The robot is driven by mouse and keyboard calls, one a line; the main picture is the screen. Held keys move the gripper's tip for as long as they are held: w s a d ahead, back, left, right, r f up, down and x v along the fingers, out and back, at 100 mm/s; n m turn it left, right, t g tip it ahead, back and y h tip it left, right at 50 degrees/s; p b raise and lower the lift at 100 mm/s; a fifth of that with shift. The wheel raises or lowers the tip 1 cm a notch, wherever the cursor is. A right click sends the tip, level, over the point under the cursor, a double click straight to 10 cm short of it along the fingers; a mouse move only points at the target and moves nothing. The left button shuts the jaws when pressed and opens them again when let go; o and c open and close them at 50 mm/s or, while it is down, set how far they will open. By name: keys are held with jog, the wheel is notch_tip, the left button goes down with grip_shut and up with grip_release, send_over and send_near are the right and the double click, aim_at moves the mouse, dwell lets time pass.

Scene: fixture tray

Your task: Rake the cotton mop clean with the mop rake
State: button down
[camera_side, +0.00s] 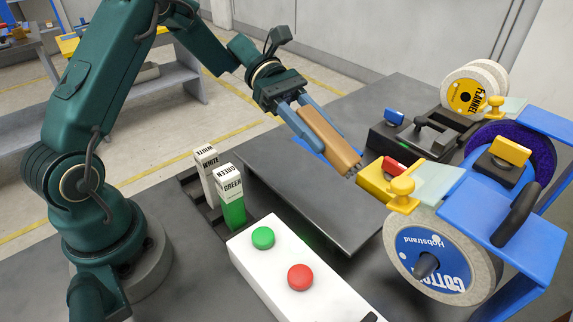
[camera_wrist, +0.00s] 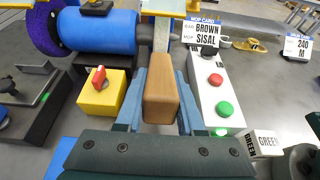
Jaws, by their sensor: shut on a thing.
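The cotton mop (camera_side: 396,258) is a pale wheel with a blue "COTTO..." label at the lower right of the side view, under a blue guard (camera_side: 500,225). My gripper (camera_side: 308,122) is shut on the wooden handle of the mop rake (camera_side: 332,142); the handle also shows between my gripper's blue fingers (camera_wrist: 162,95) in the wrist view. The rake's handle slants down to the right in the side view. Its small grey end is near the yellow switch box (camera_side: 371,181), above and left of the mop; contact cannot be told. The mop's face is hidden in the wrist view.
A white control box (camera_side: 270,268) with a green and a red button stands in front. White and green compound bars (camera_side: 229,200) stand left of it. A purple wheel (camera_side: 540,150) and a flannel wheel (camera_side: 490,82) are farther back. Open grey bench lies behind the control box.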

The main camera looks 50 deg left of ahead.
jog(key=shift+r, duration=4)
jog(key=shift+f, duration=0.4)
jog(key=shift+a+f+n+t, duration=0.2)
jog(key=shift+a+n+t, duration=0.1)
jog(key=shift+t, duration=0.2)
jog(key=s+a+f+n+t+y, duration=0.1)
jog(key=s+a+n+t+y, duration=0.2)
jog(key=a+n+t, duration=0.4)
jog(key=shift+s+a+t, duration=0.3)
jog(key=shift+s+a, duration=0.4)
jog(key=shift+a, duration=0.4)
